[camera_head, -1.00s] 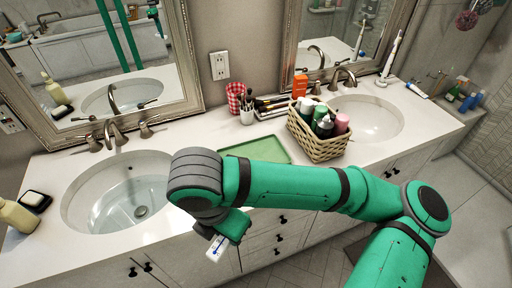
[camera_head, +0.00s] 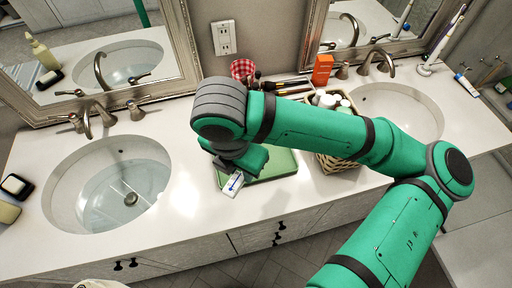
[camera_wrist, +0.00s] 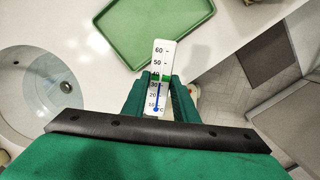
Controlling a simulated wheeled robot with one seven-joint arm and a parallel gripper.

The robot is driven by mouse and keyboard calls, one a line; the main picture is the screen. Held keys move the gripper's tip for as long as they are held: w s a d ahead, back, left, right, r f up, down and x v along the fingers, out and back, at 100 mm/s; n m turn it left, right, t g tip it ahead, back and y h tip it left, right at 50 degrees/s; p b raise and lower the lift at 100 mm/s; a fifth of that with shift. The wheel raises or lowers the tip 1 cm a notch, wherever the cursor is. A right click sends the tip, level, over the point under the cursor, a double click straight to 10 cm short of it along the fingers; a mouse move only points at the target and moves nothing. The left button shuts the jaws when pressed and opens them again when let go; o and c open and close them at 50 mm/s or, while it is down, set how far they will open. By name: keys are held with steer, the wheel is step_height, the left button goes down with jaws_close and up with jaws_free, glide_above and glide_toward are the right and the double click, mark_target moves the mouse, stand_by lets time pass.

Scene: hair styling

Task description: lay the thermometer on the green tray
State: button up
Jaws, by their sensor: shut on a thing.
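The thermometer (camera_head: 233,184) is a flat white strip with a blue column and printed numbers; it also shows in the wrist view (camera_wrist: 161,58). My gripper (camera_wrist: 160,82) is shut on its lower half, and the upper end sticks out beyond the fingertips. The green tray (camera_wrist: 150,22) lies flat on the white counter, ahead of the thermometer in the wrist view. In the head view the tray (camera_head: 284,164) is partly hidden by my arm and gripper. There the thermometer overlaps the tray's front left edge. Its height above the counter is hard to tell.
A wicker basket (camera_head: 331,163) with bottles stands right of the tray, partly behind my arm. A water-filled sink (camera_head: 110,190) is at left, another sink (camera_head: 405,108) at right. An orange box (camera_head: 322,69) and brushes stand behind. The counter's front edge is close to the tray.

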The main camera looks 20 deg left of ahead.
steer(key=w+f, duration=0.2)
steer(key=w, duration=0.1)
steer(key=w+f, duration=0.3)
steer(key=w, duration=0.1)
steer(key=w+a+f, duration=0.1)
steer(key=w+f, duration=0.1)
steer(key=w, duration=0.2)
steer(key=shift+f, duration=0.4)
steer(key=shift+w+f, duration=0.4)
steer(key=shift+f, duration=0.2)
steer(key=shift+w+f, duration=0.15)
steer(key=shift+f, duration=1.45)
steer(key=shift+f, duration=0.1)
steer(key=o, duration=1.1)
step_height(320, 180, up, 12)
steer(key=s, duration=0.1)
steer(key=shift+s+a, duration=0.15)
steer(key=shift+s, duration=0.15)
